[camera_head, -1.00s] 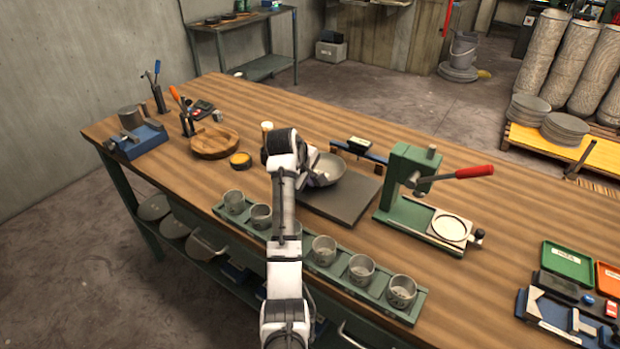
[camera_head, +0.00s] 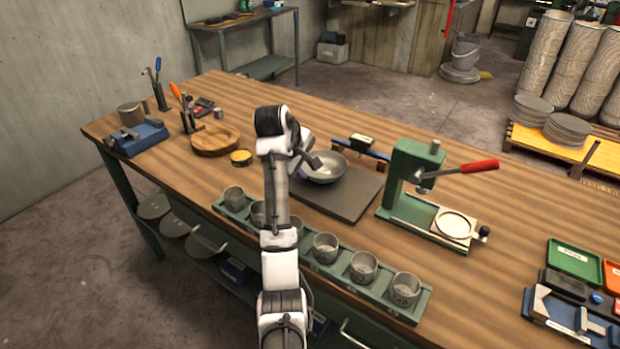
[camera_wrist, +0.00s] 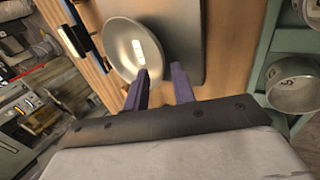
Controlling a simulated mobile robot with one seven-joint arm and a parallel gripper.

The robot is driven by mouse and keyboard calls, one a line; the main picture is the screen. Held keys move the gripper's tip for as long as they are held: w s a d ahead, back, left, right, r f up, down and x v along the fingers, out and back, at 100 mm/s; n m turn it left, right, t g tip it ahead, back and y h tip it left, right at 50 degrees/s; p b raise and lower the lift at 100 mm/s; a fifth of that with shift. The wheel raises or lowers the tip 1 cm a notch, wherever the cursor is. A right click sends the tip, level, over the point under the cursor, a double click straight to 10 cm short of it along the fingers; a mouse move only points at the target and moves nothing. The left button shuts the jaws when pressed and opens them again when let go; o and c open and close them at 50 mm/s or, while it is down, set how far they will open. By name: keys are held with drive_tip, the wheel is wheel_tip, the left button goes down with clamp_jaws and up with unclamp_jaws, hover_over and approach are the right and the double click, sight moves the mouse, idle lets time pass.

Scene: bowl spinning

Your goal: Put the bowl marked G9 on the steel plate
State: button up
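A wide, shallow metal bowl (camera_head: 331,173) is at the back left part of the dark grey steel plate (camera_head: 350,201). My gripper (camera_head: 314,163) is at the bowl's near side. In the wrist view, my gripper (camera_wrist: 160,72) has its fingers apart, the left one over the bowl and the right one over the plate. Its contact with the rim is unclear.
A green rack (camera_head: 424,306) with several metal cups (camera_head: 405,288) runs along the front edge. A green lever press (camera_head: 410,175) stands right of the plate. A round wooden board (camera_head: 215,141) and a yellow-topped tin (camera_head: 241,157) lie left.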

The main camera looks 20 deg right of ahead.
drive_tip(key=p+v, duration=0.2)
drive_tip(key=v, duration=0.3)
drive_tip(key=shift+a+r+p, duration=0.15)
drive_tip(key=shift+r+p, duration=0.15)
drive_tip(key=shift+s, duration=0.1)
